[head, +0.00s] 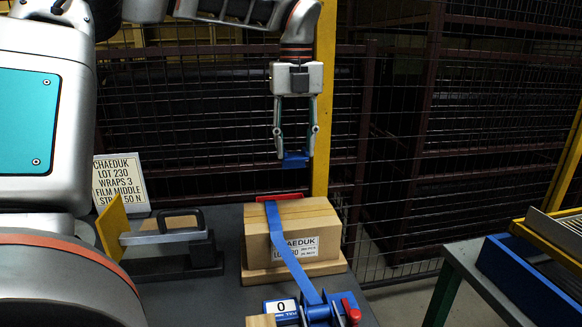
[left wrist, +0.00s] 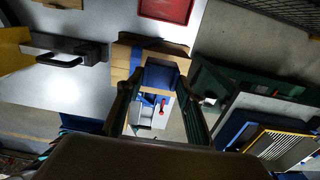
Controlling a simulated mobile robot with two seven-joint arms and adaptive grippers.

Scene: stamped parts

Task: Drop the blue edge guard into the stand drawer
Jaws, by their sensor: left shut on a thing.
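My left gripper (head: 294,157) points down above the far side of the carton, shut on the blue edge guard (head: 296,160). The guard is a small blue angled piece held in the air, apart from the carton. It also shows between the fingers in the left wrist view (left wrist: 161,75). At the right, a long blue open-topped tray (head: 515,288) sits at a green-framed stand (head: 447,286), under a yellow-framed slatted piece; it looks like the stand drawer. Its inside is mostly hidden in the head view. My gripper is well to its left. My right gripper is not in view.
A carton (head: 318,214) with a blue strap (head: 286,248) stands on the table. A tensioner (head: 318,311) is in front, a red tray-like piece (head: 280,197) behind. A handled tool (head: 165,228) and sign (head: 121,183) are left. A gap separates table and stand; mesh fence stands behind.

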